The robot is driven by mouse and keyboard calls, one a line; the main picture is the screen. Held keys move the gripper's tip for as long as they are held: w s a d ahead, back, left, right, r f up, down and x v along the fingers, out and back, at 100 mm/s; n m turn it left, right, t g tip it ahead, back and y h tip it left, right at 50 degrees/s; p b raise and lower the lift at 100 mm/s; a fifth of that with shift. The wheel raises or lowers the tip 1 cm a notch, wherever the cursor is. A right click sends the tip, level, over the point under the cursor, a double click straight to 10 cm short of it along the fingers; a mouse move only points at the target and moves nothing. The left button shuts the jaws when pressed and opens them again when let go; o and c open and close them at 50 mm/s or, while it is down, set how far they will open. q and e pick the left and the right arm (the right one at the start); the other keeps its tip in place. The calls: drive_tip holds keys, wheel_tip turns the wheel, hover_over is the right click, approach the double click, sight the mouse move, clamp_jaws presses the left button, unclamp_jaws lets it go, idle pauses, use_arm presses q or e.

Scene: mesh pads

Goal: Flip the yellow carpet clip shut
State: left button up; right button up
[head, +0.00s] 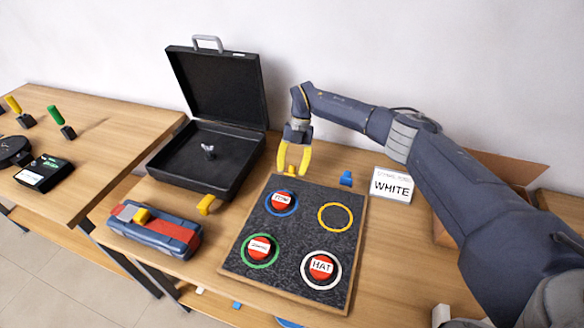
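My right gripper (293,166) reaches down at the back edge of the dark carpet board (300,235). Its two yellow fingers are apart, so it looks open. A small yellow piece (291,171), possibly the carpet clip, shows between and just below the fingertips; contact cannot be told. Another small yellow piece (207,204) sits on the table between the black case and the board, and which of the two is the clip is unclear. Whether either is open or shut is too small to tell. My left gripper is not in view.
The board carries several coloured rings, three with red labelled discs. A blue piece (346,178) and a WHITE card (391,186) stand behind it. An open black case (205,160) and a blue-and-red block (155,231) lie left. A cardboard box (490,170) is at right.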

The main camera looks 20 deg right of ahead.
clamp_jaws()
drive_tip(key=shift+s+t+h, duration=0.15)
drive_tip(key=shift+t+h, duration=0.25)
drive_tip(key=shift+t, duration=0.1)
drive_tip(key=shift+s+a+f+t+h, duration=0.15)
drive_tip(key=shift+t+h, duration=0.15)
drive_tip(key=shift+t, duration=0.15)
drive_tip(key=shift+s+a+f+t+h, duration=0.15)
drive_tip(key=shift+t+h, duration=0.15)
drive_tip(key=shift+t, duration=0.15)
drive_tip(key=shift+s+a+f+t+h, duration=0.1)
drive_tip(key=shift+s+f+t+h, duration=0.1)
drive_tip(key=shift+t+h, duration=0.4)
drive_tip(key=shift+s+a+f+t+h, duration=0.15)
drive_tip(key=shift+t+h, duration=0.25)
drive_tip(key=shift+t, duration=0.4)
drive_tip(key=shift+f, duration=0.1)
drive_tip(key=shift+o, duration=0.9)
unclamp_jaws()
